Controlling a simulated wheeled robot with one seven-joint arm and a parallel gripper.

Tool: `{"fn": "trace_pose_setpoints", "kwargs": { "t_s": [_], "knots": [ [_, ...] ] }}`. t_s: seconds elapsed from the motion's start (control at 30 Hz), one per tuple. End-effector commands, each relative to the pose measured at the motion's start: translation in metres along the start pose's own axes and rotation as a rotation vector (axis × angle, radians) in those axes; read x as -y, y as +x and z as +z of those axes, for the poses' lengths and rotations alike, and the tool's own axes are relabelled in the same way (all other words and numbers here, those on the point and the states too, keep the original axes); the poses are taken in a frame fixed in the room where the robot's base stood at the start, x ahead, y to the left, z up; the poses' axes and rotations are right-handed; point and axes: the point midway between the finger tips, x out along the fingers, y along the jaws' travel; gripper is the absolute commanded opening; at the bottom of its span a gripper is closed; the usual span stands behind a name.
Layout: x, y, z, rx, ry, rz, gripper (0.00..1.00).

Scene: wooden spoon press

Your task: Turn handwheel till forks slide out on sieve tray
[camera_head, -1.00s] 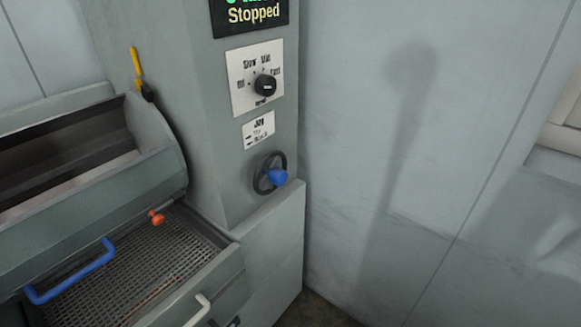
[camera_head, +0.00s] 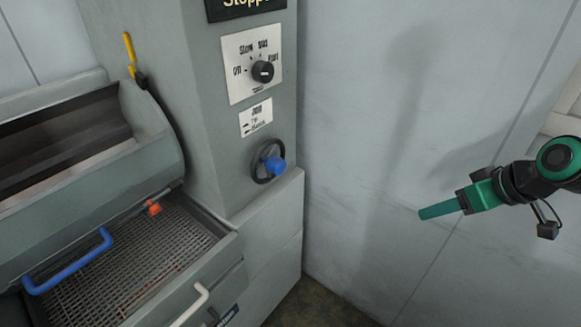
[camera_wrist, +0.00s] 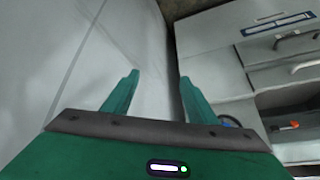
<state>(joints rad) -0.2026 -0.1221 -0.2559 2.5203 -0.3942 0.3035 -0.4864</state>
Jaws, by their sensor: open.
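The handwheel (camera_head: 262,164) is a small dark ring with a blue knob (camera_head: 274,166) on the front of the grey machine column. The sieve tray (camera_head: 150,262) is a mesh tray at lower left under the machine's opening, and no forks can be made out on it. My gripper (camera_head: 421,214) is well to the right of the handwheel, in front of the wall and apart from everything. In the wrist view its two green fingers (camera_wrist: 157,84) stand apart with nothing between them.
Above the wheel are a black speed dial (camera_head: 263,72) and a display (camera_head: 245,5) cut off by the frame. Free space lies between column and gripper.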

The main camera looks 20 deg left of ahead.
Motion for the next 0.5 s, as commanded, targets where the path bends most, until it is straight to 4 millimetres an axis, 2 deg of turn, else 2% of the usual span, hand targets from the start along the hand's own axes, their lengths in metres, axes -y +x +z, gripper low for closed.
{"fn": "trace_pose_setpoints", "kwargs": {
  "t_s": [0.03, 0.1, 0.2, 0.33, 0.4, 0.5],
  "knots": [
    [0.027, 0.022, -0.025, -0.058, -0.099, -0.058, 0.52],
    [0.065, 0.044, -0.06, -0.165, -0.223, -0.127, 0.52],
    [0.12, 0.065, -0.1, -0.311, -0.355, -0.211, 0.52],
    [0.176, 0.078, -0.134, -0.466, -0.454, -0.281, 0.52],
    [0.197, 0.081, -0.145, -0.527, -0.481, -0.303, 0.52],
    [0.215, 0.083, -0.155, -0.581, -0.5, -0.318, 0.52]
  ]
}}
